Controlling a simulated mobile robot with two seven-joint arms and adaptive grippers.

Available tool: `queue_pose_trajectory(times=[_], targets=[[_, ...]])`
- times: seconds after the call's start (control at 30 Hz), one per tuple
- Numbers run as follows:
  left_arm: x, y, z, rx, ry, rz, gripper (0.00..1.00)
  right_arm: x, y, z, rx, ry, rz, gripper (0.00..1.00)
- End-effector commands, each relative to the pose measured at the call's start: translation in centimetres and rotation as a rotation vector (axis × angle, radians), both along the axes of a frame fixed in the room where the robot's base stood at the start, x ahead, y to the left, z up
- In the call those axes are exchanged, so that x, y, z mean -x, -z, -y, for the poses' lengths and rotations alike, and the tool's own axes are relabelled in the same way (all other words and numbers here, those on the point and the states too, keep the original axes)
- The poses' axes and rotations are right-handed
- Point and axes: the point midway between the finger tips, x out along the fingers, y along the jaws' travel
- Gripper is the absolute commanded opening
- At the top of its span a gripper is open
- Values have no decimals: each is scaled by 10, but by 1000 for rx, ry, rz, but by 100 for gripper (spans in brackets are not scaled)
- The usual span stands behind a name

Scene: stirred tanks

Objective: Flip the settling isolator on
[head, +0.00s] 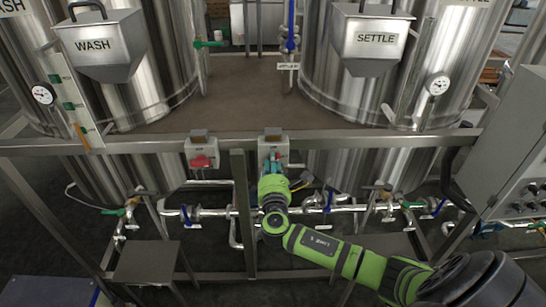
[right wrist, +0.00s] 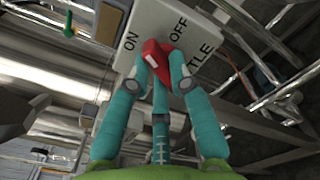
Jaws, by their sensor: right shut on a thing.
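The settling isolator is a pale box (head: 282,148) on the frame rail, below and left of the SETTLE tank (head: 345,60). In the right wrist view its white face (right wrist: 150,18) shows ON, OFF and part of the word SETTLE. Its red handle (right wrist: 154,54) sits near the two words; which one it points to I cannot tell for sure. My right gripper (head: 272,164) is at the box, its teal fingers shut on the red handle in the right wrist view (right wrist: 160,68). The fingers hide part of the handle. My left gripper is not in view.
A similar box with a red handle, the wash isolator (head: 201,157), is on the same rail to the left, under the WASH tank (head: 130,70). Pipes with blue-handled valves run below the rail. A grey control cabinet (head: 515,160) stands at the right.

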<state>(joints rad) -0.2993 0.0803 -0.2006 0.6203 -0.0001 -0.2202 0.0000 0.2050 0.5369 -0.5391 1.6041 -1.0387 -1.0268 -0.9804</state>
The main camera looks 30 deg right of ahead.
Motion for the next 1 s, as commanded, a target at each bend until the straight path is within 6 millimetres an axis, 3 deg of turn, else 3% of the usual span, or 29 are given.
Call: queue_pose_trajectory(times=[0.03, 0.4, 1.0], targets=[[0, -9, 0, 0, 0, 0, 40, 0, -4, 0, 39, 0, -26, 0], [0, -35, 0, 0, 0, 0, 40, 0, -2, 0, 301, 2, -186, 0], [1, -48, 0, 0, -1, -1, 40, -1, 1, -1, 464, 0, -283, 0]])
